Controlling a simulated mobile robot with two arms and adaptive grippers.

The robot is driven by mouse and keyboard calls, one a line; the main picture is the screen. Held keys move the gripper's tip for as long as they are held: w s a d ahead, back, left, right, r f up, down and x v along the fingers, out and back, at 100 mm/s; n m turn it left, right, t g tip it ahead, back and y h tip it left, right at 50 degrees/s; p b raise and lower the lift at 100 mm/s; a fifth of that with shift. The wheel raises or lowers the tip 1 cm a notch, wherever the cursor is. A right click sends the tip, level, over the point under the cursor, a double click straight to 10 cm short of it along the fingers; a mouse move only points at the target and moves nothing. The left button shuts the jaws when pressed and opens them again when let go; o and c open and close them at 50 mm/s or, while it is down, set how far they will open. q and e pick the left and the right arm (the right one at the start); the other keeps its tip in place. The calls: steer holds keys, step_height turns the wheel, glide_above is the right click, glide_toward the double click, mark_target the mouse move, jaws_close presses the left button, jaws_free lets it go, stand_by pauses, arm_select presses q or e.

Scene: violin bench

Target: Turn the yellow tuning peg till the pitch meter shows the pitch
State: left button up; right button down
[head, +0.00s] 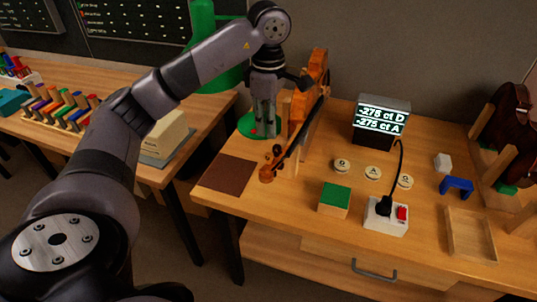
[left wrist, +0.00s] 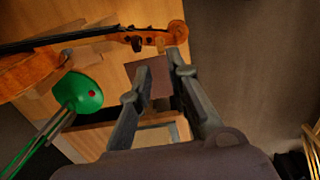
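The violin (head: 312,85) stands on the bench in the head view, its neck sloping down to the scroll (head: 268,172) at the front left. In the left wrist view the violin's neck runs along the top to the scroll (left wrist: 178,32), with dark pegs (left wrist: 137,44) by it. I cannot clearly make out the yellow peg. The pitch meter (head: 381,120) reads -275 ct D and -275 ct A. My left gripper (head: 264,132) points down beside the violin; in its wrist view its fingers (left wrist: 160,68) are apart with nothing between them, near the scroll. My right gripper is out of view.
A green round piece (head: 246,125) with a red dot lies behind my left gripper. A brown mat (head: 229,175), round letter discs (head: 372,172), a green-topped block (head: 334,198) and a white switch box (head: 386,214) with a cable occupy the bench. A wooden tray (head: 470,235) lies right.

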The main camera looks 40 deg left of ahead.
mark_target(269, 153)
arm_select(q)
step_height(269, 153, down, 9)
steer(key=shift+f+p, duration=0.15)
steer(key=shift+p, duration=0.4)
jaws_close()
